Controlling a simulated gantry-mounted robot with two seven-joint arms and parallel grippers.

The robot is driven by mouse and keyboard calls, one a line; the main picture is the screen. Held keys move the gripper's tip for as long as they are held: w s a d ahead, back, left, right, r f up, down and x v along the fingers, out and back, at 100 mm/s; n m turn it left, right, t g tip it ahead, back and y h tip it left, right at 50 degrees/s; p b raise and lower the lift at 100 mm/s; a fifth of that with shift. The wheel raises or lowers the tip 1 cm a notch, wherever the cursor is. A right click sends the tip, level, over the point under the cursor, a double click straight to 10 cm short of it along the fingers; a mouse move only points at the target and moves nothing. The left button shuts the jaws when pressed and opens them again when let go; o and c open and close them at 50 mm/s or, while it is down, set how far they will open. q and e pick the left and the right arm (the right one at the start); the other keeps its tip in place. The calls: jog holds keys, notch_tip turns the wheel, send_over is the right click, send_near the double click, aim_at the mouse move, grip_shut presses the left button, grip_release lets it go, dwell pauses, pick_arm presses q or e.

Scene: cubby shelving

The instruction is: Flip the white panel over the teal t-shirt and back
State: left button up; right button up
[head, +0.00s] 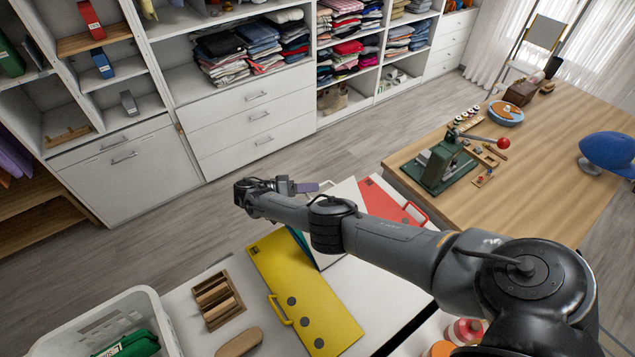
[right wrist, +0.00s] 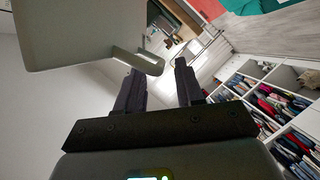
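The white panel (head: 346,194) shows behind my right arm, between the yellow and red panels. It appears raised at a tilt, and the arm hides much of it. In the right wrist view the pale panel (right wrist: 75,35) fills the upper left, its handle close to my fingertips. A strip of the teal t-shirt (head: 298,239) shows beside the yellow panel; a teal patch (right wrist: 250,5) shows at the wrist view's top. My right gripper (head: 316,187) has its fingers apart (right wrist: 160,70). I cannot tell whether the handle lies between them. My left gripper is out of view.
The yellow panel (head: 303,297) lies flat on the left and the red panel (head: 392,203) on the right. A wooden rack (head: 217,300) and white basket (head: 65,337) are at lower left. A wooden table (head: 555,150) with a green press (head: 443,165) stands at right.

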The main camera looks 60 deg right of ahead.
jog(key=shift+p+x, duration=0.35)
jog(key=shift+x, duration=1.45)
jog(key=shift+f, duration=0.1)
grip_shut()
